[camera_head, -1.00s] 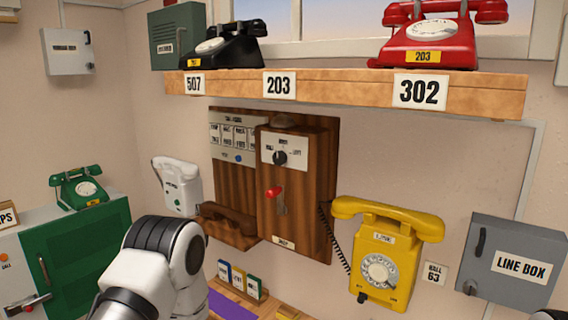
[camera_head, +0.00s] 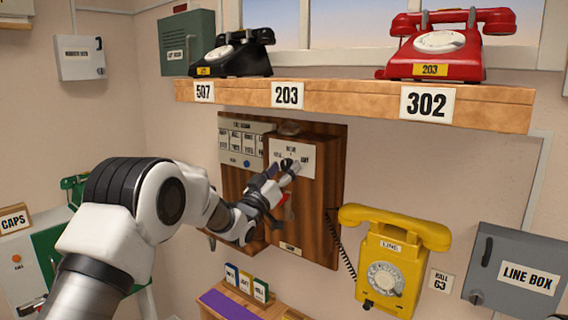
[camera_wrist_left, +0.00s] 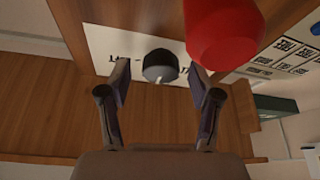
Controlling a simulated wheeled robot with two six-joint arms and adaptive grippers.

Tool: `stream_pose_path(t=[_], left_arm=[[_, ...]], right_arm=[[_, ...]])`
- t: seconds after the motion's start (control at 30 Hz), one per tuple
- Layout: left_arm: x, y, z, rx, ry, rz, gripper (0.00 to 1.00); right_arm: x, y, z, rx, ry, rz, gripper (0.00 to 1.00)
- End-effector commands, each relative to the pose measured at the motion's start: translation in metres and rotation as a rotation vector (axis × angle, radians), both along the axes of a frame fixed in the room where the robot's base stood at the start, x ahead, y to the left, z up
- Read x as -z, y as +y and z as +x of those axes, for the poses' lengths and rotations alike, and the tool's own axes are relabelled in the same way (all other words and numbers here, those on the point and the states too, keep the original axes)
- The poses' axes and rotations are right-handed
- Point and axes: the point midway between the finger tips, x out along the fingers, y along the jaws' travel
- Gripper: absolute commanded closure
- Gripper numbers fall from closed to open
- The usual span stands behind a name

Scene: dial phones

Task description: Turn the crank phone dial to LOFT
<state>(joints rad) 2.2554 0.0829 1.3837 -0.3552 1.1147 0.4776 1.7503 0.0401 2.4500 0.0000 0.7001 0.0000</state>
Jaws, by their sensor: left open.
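The wooden crank phone (camera_head: 315,220) hangs on the wall in the head view. Its white label plate (camera_head: 305,152) has small lettering, mostly too small to read. My left gripper (camera_head: 281,170) is in front of this plate and covers the dial. In the left wrist view the black dial knob (camera_wrist_left: 160,66) has a pale pointer mark and lies between the tips of the open fingers (camera_wrist_left: 162,76). Whether the fingers touch it I cannot tell. The red crank handle (camera_wrist_left: 222,35) is close beside one finger. My right gripper is not in view.
A shelf (camera_head: 350,98) with a black phone (camera_head: 235,52) and a red phone (camera_head: 450,45) juts out above the crank phone. A yellow phone (camera_head: 393,260) and a grey line box (camera_head: 515,270) are to the right. A card holder (camera_head: 247,285) is below.

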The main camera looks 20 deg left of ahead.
Motion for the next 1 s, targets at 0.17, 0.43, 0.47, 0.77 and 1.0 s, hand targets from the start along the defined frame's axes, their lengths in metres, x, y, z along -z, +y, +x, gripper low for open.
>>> stream_pose_path(t=[0.17,0.43,0.47,0.77,1.0], left_arm=[[0.0,-0.001,0.004,0.0,0.002,-0.001,0.36],[0.0,-0.001,0.003,0.0,0.002,0.0,0.96],[0.0,-0.001,0.003,0.0,0.002,0.0,0.96],[0.001,0.0,0.003,-0.001,-0.005,0.017,0.96],[0.004,0.001,0.003,-0.002,-0.037,0.103,0.96]], right_arm=[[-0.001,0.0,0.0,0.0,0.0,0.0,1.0],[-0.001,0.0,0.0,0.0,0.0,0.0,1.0],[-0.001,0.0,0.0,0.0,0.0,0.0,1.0],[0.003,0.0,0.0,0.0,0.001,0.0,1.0],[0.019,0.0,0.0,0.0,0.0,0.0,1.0]])
